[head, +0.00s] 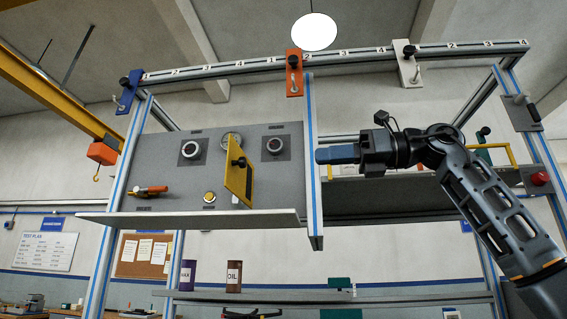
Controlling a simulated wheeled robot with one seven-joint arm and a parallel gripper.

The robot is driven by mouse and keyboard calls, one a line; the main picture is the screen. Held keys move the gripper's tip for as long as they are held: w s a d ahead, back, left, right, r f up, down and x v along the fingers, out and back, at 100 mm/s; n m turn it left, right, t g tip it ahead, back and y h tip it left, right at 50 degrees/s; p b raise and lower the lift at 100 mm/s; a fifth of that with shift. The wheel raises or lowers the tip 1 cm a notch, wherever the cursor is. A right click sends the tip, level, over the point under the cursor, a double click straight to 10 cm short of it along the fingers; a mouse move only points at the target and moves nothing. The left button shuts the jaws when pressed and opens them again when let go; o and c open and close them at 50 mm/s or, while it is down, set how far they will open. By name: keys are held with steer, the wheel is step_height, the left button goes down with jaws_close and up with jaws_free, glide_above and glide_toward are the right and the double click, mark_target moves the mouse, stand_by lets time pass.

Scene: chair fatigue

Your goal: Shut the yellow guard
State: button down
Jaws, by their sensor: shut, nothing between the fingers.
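The yellow guard (234,184) is on the grey control panel (170,165), right of its middle. It is a flat yellow plate with a black knob (239,163), and it stands out at an angle from the panel, open. Part of a round gauge (230,138) shows behind its top. My gripper (319,155) is shut and empty, to the right of the guard and apart from it.
A blue-striped upright post (313,215) stands at the panel's right edge. A shelf (200,217) juts out below the panel. Two round dials, a red-handled valve (150,190) and a brass button (209,197) are on the panel. A numbered rail (220,69) runs above.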

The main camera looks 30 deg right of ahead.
mark_target(246, 163)
steer(key=p+x, duration=0.1)
steer(key=x, duration=1.2)
steer(key=shift+w+a+p, duration=0.15)
steer(key=shift+a+p, duration=0.05)
steer(key=shift+p, duration=0.15)
steer(key=shift+w+a+f, duration=0.1)
steer(key=shift+a, duration=0.05)
